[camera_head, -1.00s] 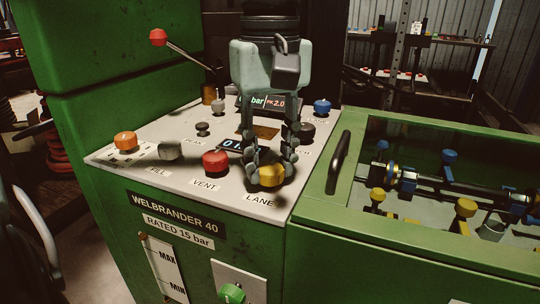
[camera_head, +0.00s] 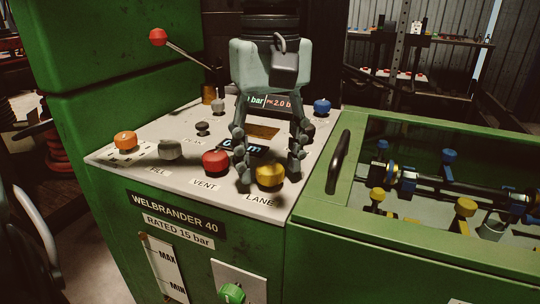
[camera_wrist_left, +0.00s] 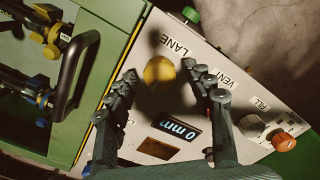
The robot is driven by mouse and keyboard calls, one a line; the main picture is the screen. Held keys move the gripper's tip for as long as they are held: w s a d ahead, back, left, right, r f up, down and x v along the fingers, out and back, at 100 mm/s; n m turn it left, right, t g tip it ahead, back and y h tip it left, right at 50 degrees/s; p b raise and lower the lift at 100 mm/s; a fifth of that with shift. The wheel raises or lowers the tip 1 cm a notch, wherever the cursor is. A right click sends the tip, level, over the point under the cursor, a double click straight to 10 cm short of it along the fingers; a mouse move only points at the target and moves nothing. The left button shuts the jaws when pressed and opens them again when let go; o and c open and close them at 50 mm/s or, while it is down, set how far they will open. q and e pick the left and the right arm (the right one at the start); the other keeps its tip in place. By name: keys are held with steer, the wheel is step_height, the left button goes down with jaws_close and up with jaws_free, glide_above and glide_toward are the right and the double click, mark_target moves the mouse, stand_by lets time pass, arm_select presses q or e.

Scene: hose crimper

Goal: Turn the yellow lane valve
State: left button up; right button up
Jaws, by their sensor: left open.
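The yellow lane valve (camera_head: 270,175) is a round knob at the front right of the sloping white panel, above the LANE label. It also shows in the left wrist view (camera_wrist_left: 159,71). My left gripper (camera_head: 269,180) reaches down over the panel from above and is open and empty. Its fingertips stand to either side of the knob; in the left wrist view the gripper (camera_wrist_left: 160,72) has a gap between each fingertip and the knob. Whether the fingertips touch the panel I cannot tell. My right gripper is not in view.
The red vent knob (camera_head: 215,161) sits close left of my left finger. A grey fill knob (camera_head: 170,150) and an orange knob (camera_head: 125,141) lie farther left. A blue knob (camera_head: 322,107) is at the back right. A black handle (camera_head: 339,162) rises from the green lid on the right.

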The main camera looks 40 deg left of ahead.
mark_target(270, 166)
arm_select(q)
step_height(270, 166, up, 12)
stand_by(0.4)
stand_by(0.5)
